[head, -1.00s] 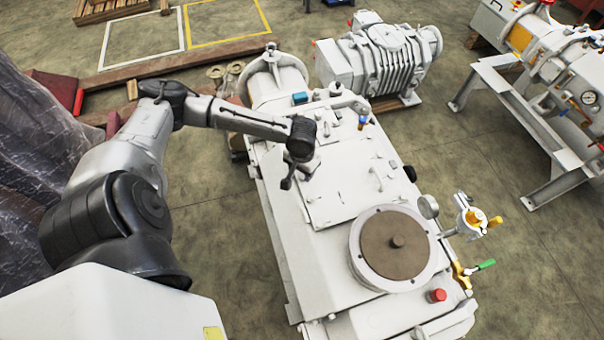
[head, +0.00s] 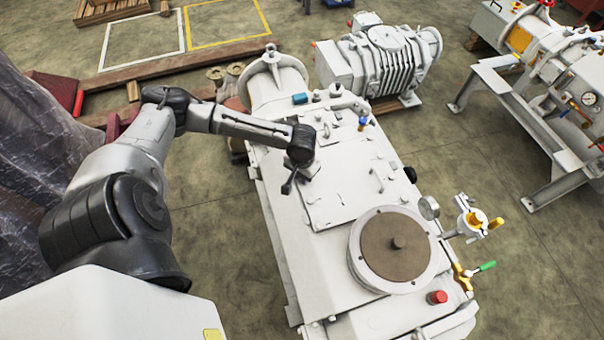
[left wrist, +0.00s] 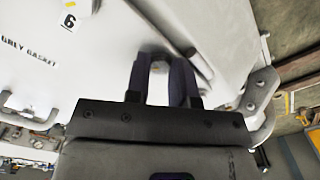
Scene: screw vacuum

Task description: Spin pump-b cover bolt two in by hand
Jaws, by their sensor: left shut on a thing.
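The white pump (head: 290,235) carries a flat rectangular cover (head: 345,195) on its top. My left gripper (head: 288,187) is low over the left edge of this cover, pointing down. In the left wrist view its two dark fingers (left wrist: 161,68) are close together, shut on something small. My right gripper is not in view.
A round brown-topped flange (head: 397,245) stands on the pump's near end. A handle (head: 377,178) rises at the cover's right side. A ribbed blower (head: 385,55) is behind, and a frame-mounted unit (head: 565,70) stands at the right. The floor between is clear.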

